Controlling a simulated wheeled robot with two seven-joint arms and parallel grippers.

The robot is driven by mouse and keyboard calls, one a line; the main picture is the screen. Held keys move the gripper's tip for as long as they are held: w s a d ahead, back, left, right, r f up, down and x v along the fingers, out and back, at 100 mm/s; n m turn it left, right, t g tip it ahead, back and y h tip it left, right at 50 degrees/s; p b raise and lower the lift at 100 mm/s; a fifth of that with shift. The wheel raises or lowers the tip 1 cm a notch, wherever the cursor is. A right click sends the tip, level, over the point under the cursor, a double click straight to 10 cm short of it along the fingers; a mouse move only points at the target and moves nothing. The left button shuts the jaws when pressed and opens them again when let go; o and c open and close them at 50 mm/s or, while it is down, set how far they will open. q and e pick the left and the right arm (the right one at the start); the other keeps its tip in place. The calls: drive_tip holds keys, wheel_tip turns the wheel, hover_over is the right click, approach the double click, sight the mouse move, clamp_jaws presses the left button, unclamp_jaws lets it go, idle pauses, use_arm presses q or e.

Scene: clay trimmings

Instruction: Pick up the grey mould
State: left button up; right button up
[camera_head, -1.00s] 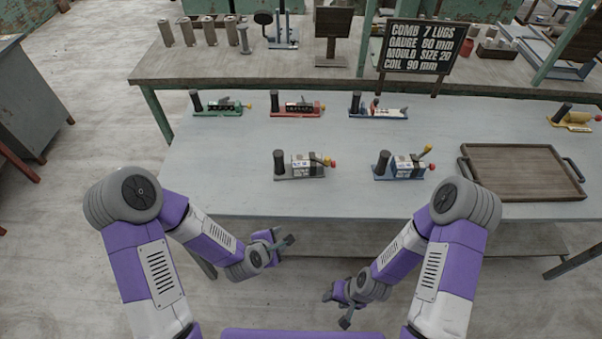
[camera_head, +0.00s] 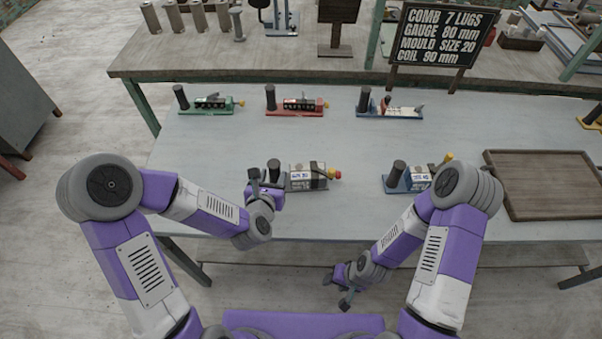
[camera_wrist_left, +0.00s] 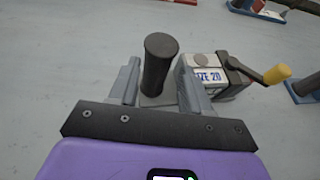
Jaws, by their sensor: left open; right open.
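The grey mould (camera_head: 305,178) stands on the bench near its front edge, with a black upright post at its left end, a white label and a red knob at its right. In the left wrist view, the mould (camera_wrist_left: 205,78) shows a label ending in "ZE 20" and a yellow-knobbed crank. My left gripper (camera_head: 265,181) is open at the mould's left end. In the wrist view, the black post stands between the open fingers (camera_wrist_left: 160,75), with no clear grip on it. My right gripper (camera_head: 343,288) is open and empty, low in front of the bench.
A blue mould (camera_head: 408,180) stands to the right, partly behind my right arm. Green (camera_head: 207,104), red (camera_head: 296,106) and blue-and-white (camera_head: 390,109) devices stand behind. A wooden tray (camera_head: 550,209) lies at right. A sign (camera_head: 438,38) reads "MOULD SIZE 20".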

use_arm(q)
drive_tip(key=shift+r+b+x, duration=0.15)
drive_tip(key=shift+b+x, duration=0.15)
drive_tip(key=shift+x, duration=1.25)
drive_tip(key=shift+r+b+x, duration=0.15)
drive_tip(key=shift+b+x, duration=0.15)
drive_tip(key=shift+x, duration=1.2)
drive_tip(key=shift+w+a, duration=0.15)
clamp_jaws()
